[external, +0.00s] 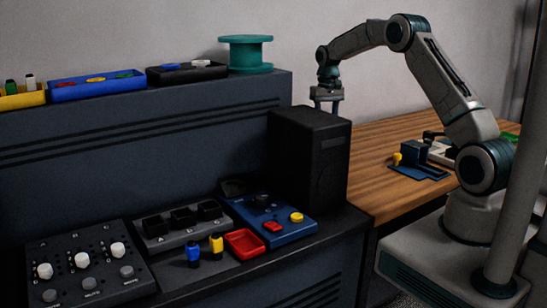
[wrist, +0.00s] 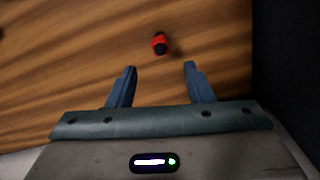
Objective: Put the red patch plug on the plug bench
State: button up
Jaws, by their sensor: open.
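The red patch plug (wrist: 160,43), red with black parts, lies on the wooden table in the wrist view. It is just beyond my open gripper (wrist: 159,67), roughly centred between the fingers and apart from them. In the external view my gripper (external: 326,104) points down behind the top of a black box, and the red plug is hidden. A grey board (external: 158,243) with three black blocks stands on the front ledge, with a blue plug (external: 193,255) and a yellow plug (external: 216,246) before it. I cannot tell for certain whether it is the plug bench.
The tall black box (external: 309,160) stands between the ledge and the wooden table (external: 375,140). A red tray (external: 245,244), a blue panel (external: 285,228) and a knob panel (external: 85,265) crowd the ledge. A dark blue fixture (external: 415,155) stands on the table's right part.

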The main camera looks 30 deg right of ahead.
jog(key=shift+r, duration=0.4)
jog(key=s+a+r+n+t, duration=0.1)
jog(key=s+a+r, duration=0.1)
jog(key=s+r, duration=0.55)
jog(key=s+a+r+n+t, duration=0.1)
jog(key=s+a+r, duration=0.3)
jog(key=s, duration=0.6)
jog(key=s+a+f+n+t, duration=0.1)
jog(key=s+f, duration=0.1)
jog(key=s, duration=2)
